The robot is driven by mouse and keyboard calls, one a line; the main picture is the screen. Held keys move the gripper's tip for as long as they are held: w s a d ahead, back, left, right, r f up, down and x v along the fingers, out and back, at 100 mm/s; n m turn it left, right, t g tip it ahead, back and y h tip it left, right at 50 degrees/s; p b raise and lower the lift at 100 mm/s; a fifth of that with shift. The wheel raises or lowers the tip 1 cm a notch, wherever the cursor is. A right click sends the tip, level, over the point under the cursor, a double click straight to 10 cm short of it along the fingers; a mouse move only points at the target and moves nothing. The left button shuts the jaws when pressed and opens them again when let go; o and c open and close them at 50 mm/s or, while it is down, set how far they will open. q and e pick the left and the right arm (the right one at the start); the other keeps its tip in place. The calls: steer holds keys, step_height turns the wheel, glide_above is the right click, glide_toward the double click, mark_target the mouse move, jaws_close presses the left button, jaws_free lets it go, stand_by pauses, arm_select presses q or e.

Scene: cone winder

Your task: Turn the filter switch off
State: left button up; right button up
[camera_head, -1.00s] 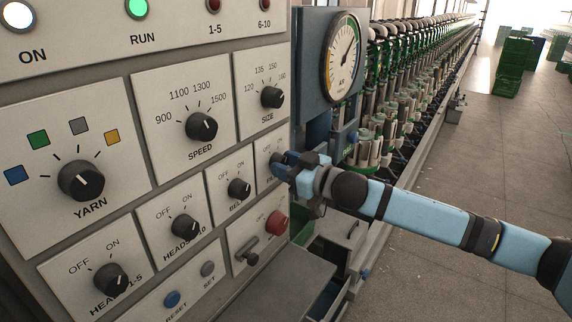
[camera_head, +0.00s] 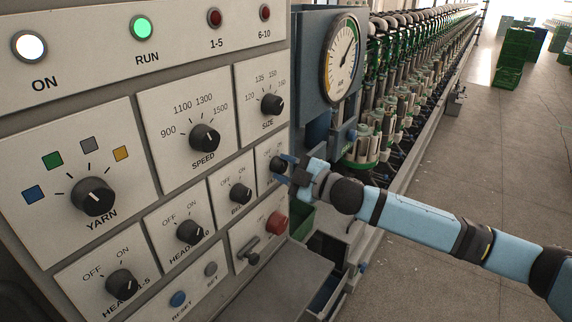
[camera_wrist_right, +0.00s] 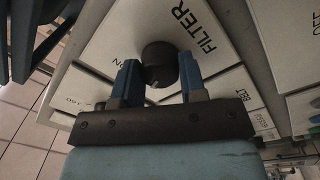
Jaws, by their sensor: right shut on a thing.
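The filter switch is a small black knob (camera_head: 276,163) on a light plate at the right edge of the control panel. In the wrist view the knob (camera_wrist_right: 160,62) sits between my two blue fingers, beside the printed word FILTER. My right gripper (camera_head: 284,169) is shut on the knob, with one finger on each side. An ON label shows left of the knob in the wrist view. My left gripper is not in view.
The belt knob (camera_head: 240,194) is close at the left, and the size knob (camera_head: 272,104) is above. A red button (camera_head: 277,222) and a small lever (camera_head: 249,250) are below. A gauge (camera_head: 342,59) stands at the right. The aisle floor is open.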

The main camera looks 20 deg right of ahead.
steer(key=shift+n+p, duration=0.3)
steer(key=shift+n, duration=0.9)
steer(key=o, duration=0.9)
steer(key=shift+w, duration=0.1)
steer(key=shift+s+d+f, duration=0.15)
steer(key=shift+s+d, duration=0.15)
steer(key=shift+s, duration=0.05)
steer(key=shift+b+v, duration=2.05)
steer(key=shift+v, duration=4.4)
